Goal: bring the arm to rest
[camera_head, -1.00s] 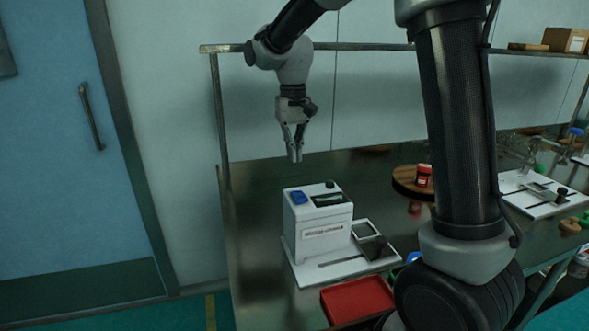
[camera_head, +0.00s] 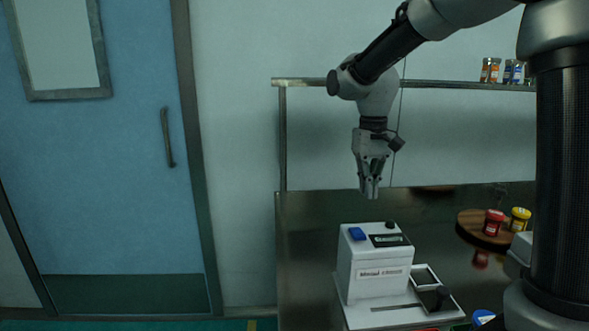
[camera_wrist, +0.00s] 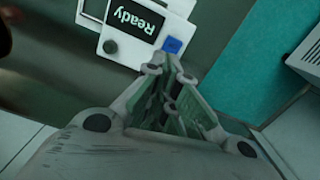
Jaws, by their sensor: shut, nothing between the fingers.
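My gripper (camera_head: 370,193) hangs fingers-down above the white sieve machine, apart from it. Its fingertips are together and hold nothing. In the wrist view the closed fingers (camera_wrist: 172,75) point toward the machine. The white machine (camera_head: 376,272) stands on the metal table, with a blue button, a dark display and a black knob on top. In the wrist view its display (camera_wrist: 133,20) reads "Ready".
A round wooden stand (camera_head: 468,229) at the right carries a red jar (camera_head: 493,223) and a yellow jar (camera_head: 520,219). A shelf rail (camera_head: 440,85) runs behind my arm, with jars on its right end. A blue door (camera_head: 110,200) is at the left.

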